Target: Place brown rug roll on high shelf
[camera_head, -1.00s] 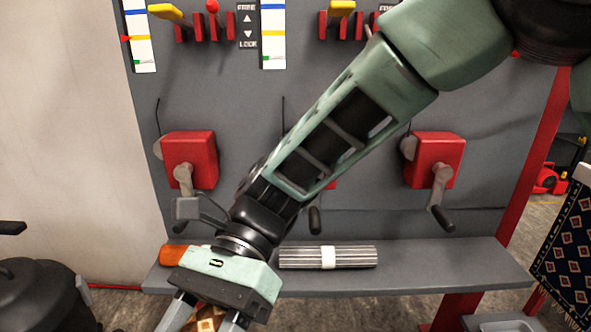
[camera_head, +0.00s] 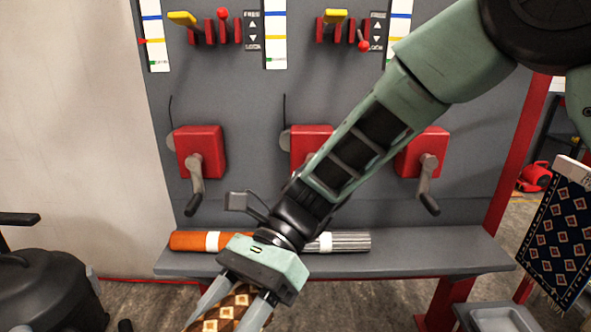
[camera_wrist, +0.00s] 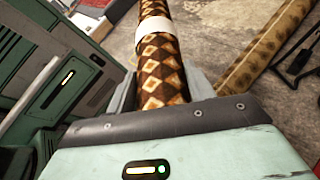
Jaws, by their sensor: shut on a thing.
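My gripper (camera_head: 228,299) is shut on the brown rug roll (camera_head: 224,310), which has a diamond pattern. In the wrist view the brown rug roll (camera_wrist: 163,72) runs up from between the fingers and has a white band around it. My gripper (camera_wrist: 165,88) holds it in front of and below a grey shelf (camera_head: 430,254). On that shelf lie an orange roll (camera_head: 190,241) at the left and a grey striped roll (camera_head: 350,241) beside it; my wrist hides part of them. The lower end of the brown roll is out of the head view.
Red crank boxes (camera_head: 201,151) with handles hang on the grey panel above the shelf. A dark round machine (camera_head: 45,292) stands at lower left, a blue patterned rug (camera_head: 560,235) at right. A long tan patterned roll (camera_wrist: 262,58) lies on the floor. The shelf's right part is bare.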

